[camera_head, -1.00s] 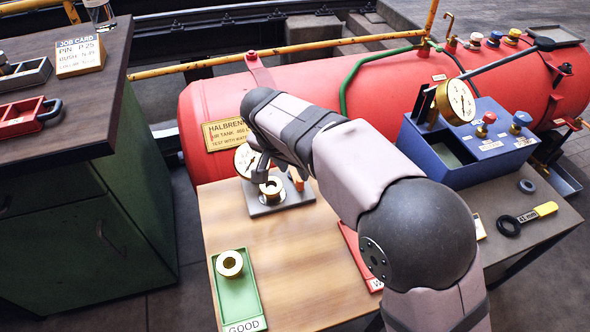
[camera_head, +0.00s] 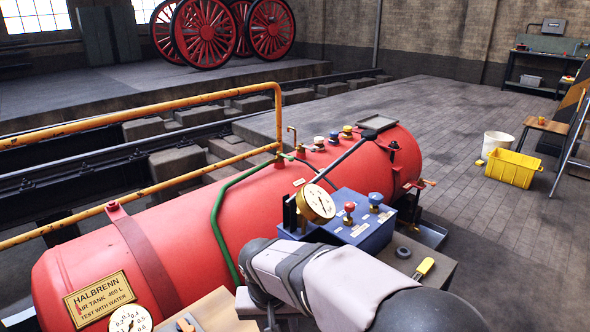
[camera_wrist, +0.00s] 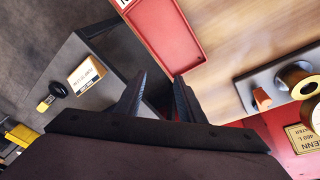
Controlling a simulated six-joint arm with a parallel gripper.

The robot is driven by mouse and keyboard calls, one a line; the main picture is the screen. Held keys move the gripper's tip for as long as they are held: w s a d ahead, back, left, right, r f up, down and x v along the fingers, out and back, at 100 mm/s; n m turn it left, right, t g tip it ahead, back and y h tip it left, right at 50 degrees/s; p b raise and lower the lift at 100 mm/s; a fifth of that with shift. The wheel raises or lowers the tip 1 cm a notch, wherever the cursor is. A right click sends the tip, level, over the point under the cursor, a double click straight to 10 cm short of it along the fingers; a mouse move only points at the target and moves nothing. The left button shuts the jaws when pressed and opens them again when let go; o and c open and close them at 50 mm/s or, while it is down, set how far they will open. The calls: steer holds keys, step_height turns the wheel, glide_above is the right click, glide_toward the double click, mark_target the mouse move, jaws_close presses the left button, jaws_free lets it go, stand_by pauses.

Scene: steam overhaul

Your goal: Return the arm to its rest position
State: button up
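My arm (camera_head: 330,285) reaches in from the bottom right of the head view, with its wrist near the front of the blue box. My gripper (camera_wrist: 160,97) shows in the wrist view with its two dark fingers apart and nothing between them. It is above the table's edge, beside the red tray (camera_wrist: 168,38). In the head view the fingertips are mostly hidden or cut off at the bottom edge.
The red air tank (camera_head: 180,215) lies behind the table, and the blue gauge box (camera_head: 365,228) stands close to my arm. In the wrist view, a grey fixture (camera_wrist: 246,92) carries brass rings (camera_wrist: 295,72) and an orange-brown peg (camera_wrist: 262,98). A yellow crate (camera_head: 512,168) stands on the floor, far right.

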steer(key=s+d+f+g+y, duration=0.1)
steer(key=s+d+f, duration=0.2)
steer(key=s+d, duration=0.5)
steer(key=s+d+f+g, duration=0.1)
steer(key=s+d+f, duration=0.2)
steer(key=s+d, duration=0.6)
step_height(320, 180, up, 28)
steer(key=w+d+p, duration=0.1)
steer(key=w+p, duration=0.1)
steer(key=p, duration=2.5)
steer(key=shift+d+p, duration=0.25)
steer(key=shift+p, duration=0.15)
